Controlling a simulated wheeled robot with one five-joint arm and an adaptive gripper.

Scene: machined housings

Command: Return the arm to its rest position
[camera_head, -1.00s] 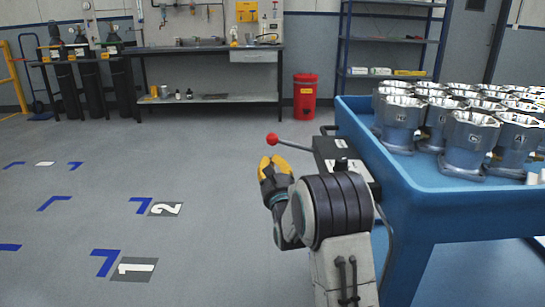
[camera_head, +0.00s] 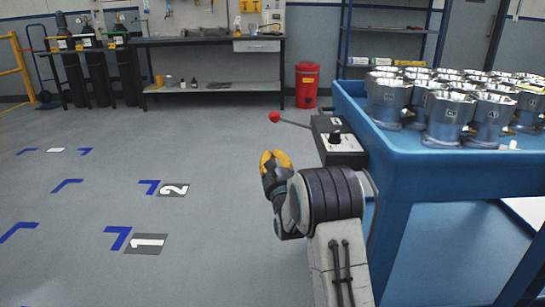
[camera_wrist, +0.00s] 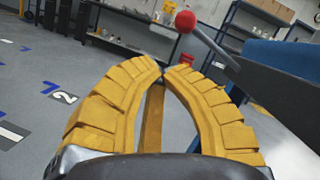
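My gripper (camera_head: 276,160) has yellow ribbed fingers and shows left of the blue cart in the head view, at the end of my folded arm. In the wrist view, the fingertips of my gripper (camera_wrist: 166,68) come together with nothing held between them. A further yellow finger shows behind the gap. The gripper is in the air over grey floor, apart from the cart. Several metal housings (camera_head: 447,117) stand upright on top of the blue cart (camera_head: 420,175), to the right of my arm.
A lever with a red ball (camera_head: 274,117) sticks out left from a control box (camera_head: 338,140) on the cart, close to my gripper. A red bin (camera_head: 306,86), a workbench (camera_head: 210,41) and gas cylinders (camera_head: 98,72) stand behind. Marked floor at left is clear.

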